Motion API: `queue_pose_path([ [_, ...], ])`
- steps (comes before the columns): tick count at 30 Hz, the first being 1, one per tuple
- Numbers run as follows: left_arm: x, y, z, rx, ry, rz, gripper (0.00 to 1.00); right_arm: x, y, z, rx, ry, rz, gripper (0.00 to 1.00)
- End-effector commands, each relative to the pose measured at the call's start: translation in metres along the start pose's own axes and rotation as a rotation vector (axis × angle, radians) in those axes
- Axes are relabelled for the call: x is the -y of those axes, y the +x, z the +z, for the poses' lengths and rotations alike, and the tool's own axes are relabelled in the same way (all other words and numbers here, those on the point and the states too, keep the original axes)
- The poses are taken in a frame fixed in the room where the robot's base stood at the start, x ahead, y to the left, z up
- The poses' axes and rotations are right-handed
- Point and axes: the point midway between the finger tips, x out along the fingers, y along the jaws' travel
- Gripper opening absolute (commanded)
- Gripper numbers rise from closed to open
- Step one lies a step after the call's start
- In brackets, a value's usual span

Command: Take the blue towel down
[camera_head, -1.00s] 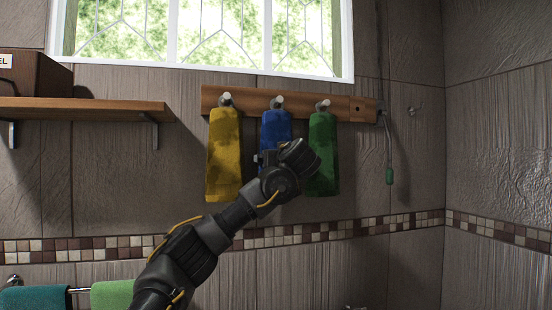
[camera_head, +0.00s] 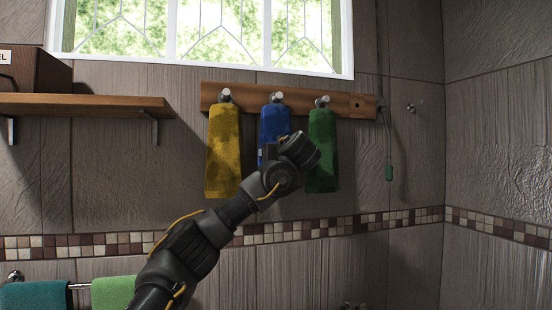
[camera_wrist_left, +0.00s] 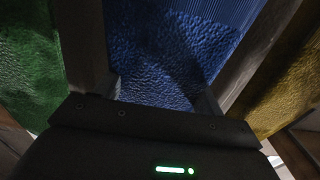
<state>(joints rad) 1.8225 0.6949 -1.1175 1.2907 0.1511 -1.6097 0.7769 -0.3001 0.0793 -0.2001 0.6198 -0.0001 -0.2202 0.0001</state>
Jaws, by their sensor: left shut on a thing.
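The blue towel (camera_head: 273,119) hangs from the middle peg of a wooden rail, between a yellow towel (camera_head: 223,150) on its left and a green towel (camera_head: 322,150) on its right. My left gripper (camera_head: 270,154) is at the lower part of the blue towel, mostly hidden behind my own wrist. In the left wrist view the blue towel (camera_wrist_left: 165,50) fills the space between the two fingers, and the gripper is shut on it. The towel's lower end is hidden by my arm in the head view. My right gripper is not in view.
The wooden rail (camera_head: 240,96) is fixed to the tiled wall under a window. A wooden shelf (camera_head: 90,105) with a brown box (camera_head: 35,73) is at left. Teal (camera_head: 35,296) and light green (camera_head: 113,293) towels hang lower left.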

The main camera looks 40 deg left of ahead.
Motion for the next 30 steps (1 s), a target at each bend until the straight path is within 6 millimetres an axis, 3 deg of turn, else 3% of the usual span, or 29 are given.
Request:
queue_pose_path([
  [3, -0.001, -0.003, -0.007, -0.002, -0.005, 0.003, 0.45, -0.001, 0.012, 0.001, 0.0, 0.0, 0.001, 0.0],
  [8, -0.001, -0.034, -0.003, -0.004, -0.003, 0.005, 0.45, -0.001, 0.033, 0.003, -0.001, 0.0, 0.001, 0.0],
  [18, -0.001, -0.118, -0.003, -0.006, -0.002, 0.006, 0.45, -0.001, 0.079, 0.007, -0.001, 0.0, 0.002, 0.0],
  [24, 0.0, -0.159, -0.005, -0.004, -0.002, 0.005, 0.45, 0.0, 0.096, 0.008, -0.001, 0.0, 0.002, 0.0],
  [30, 0.0, -0.177, -0.007, -0.002, -0.002, 0.002, 0.45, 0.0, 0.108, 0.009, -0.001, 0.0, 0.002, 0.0],
])
